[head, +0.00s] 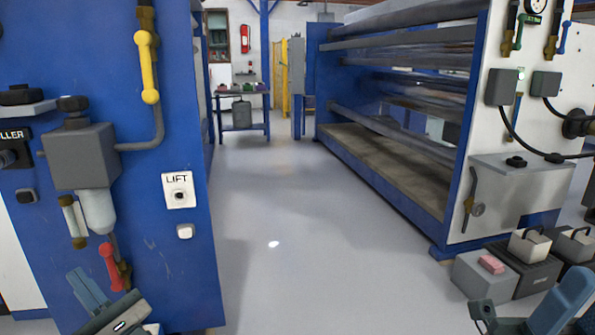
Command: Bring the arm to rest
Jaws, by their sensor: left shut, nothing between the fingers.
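My left gripper (98,297) is at the bottom left, low in front of the blue machine panel. It is shut and empty, and its lower part is cut off by the picture's edge. Part of my right arm and gripper (545,312) shows at the bottom right corner, in front of the grey boxes. It is cut off by the edge, so its jaws cannot be read.
The blue panel (190,262) on the left carries a LIFT button plate (179,190), a yellow-handled valve (149,75) and a red handle (108,265). A roller machine (400,150) stands right. Grey boxes (482,275) lie at its foot. The floor (300,240) between is clear.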

